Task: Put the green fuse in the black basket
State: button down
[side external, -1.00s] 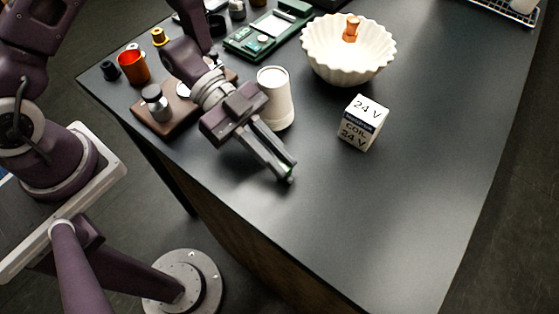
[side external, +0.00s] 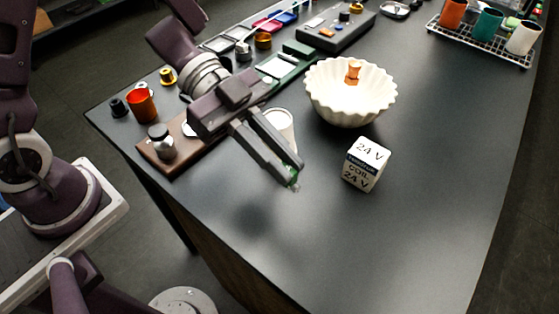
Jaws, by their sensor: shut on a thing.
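My gripper (side external: 294,181) is shut on the green fuse (side external: 295,179), a small green piece showing at the fingertips and mostly hidden by them. The gripper is raised above the dark table, in front of a white cup (side external: 281,120) and left of a white coil box (side external: 366,165). A dark shadow lies on the table below it. I cannot make out a black basket in this view.
A fluted white bowl (side external: 350,95) with an orange piece in it stands behind the box. A wire rack (side external: 480,45) with several cups is at the back right. A brown block (side external: 165,158) and an orange cup (side external: 141,106) are at the left. The front table area is clear.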

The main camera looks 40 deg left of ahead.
notch_tip(320, 180, up, 11)
jog(key=y, duration=0.1)
jog(key=m+t+y, duration=0.5)
jog(key=m+y, duration=0.7)
jog(key=m, duration=0.5)
send_over(226, 62)
jog(key=s, duration=0.5)
jog(key=shift+d+f, duration=0.2)
jog(key=shift+f, duration=4.8)
jog(key=shift+d+f, duration=0.15)
jog(key=shift+f, duration=4.8)
